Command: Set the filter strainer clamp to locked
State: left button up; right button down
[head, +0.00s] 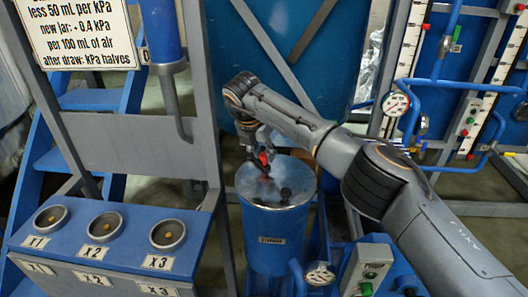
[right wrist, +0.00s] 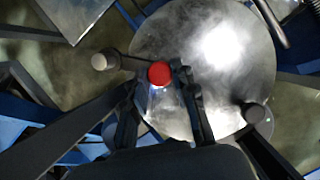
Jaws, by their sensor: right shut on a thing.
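The filter strainer is a blue drum (head: 272,238) with a round metal lid (head: 255,192); the lid also shows in the right wrist view (right wrist: 215,50). A red-tipped clamp handle (right wrist: 159,74) stands at the lid's edge in the right wrist view, and its red tip shows in the head view (head: 263,158). My right gripper (head: 262,150) reaches down over the far side of the lid. Its fingers (right wrist: 163,95) are shut on the clamp handle, one on each side below the red tip. The fingers partly hide the handle's lower part. My left gripper is not in view.
A pressure gauge (head: 319,274) and a small control box (head: 368,270) are close to the drum's lower right. A blue console (head: 110,240) with three round dials stands at left. Blue pipes and another gauge (head: 396,103) are behind my arm.

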jog(key=c, duration=1.1)
grip_release()
jog(key=shift+o, duration=0.2)
jog(key=v, duration=1.2)
